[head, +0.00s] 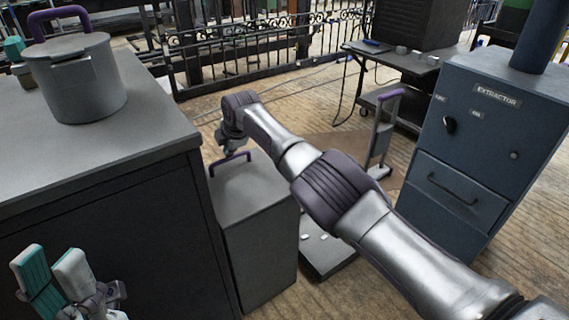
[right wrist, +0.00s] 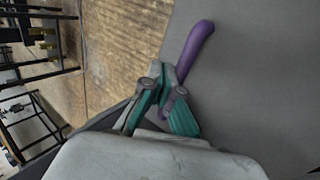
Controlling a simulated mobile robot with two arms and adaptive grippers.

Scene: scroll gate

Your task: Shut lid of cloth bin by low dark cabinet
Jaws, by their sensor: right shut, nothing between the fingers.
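The cloth bin (head: 262,245) is a tall grey box with a flat lid (head: 250,195) and a purple handle (head: 231,163). It stands against the right side of the low dark cabinet (head: 95,235). The lid looks flat on the box, with no visible gap. My right gripper (right wrist: 160,73) is shut and empty beside the purple handle, over the grey lid (right wrist: 265,80); whether they touch is unclear. In the head view the right wrist largely hides its fingers. My left gripper (head: 52,262) is open and empty in front of the cabinet.
A grey pot (head: 85,85) with a purple handle stands on the cabinet. A blue extractor unit (head: 470,150) stands right. A low trolley (head: 325,258) with an upright handle stands on the floor behind my right arm. A black railing (head: 270,50) runs behind.

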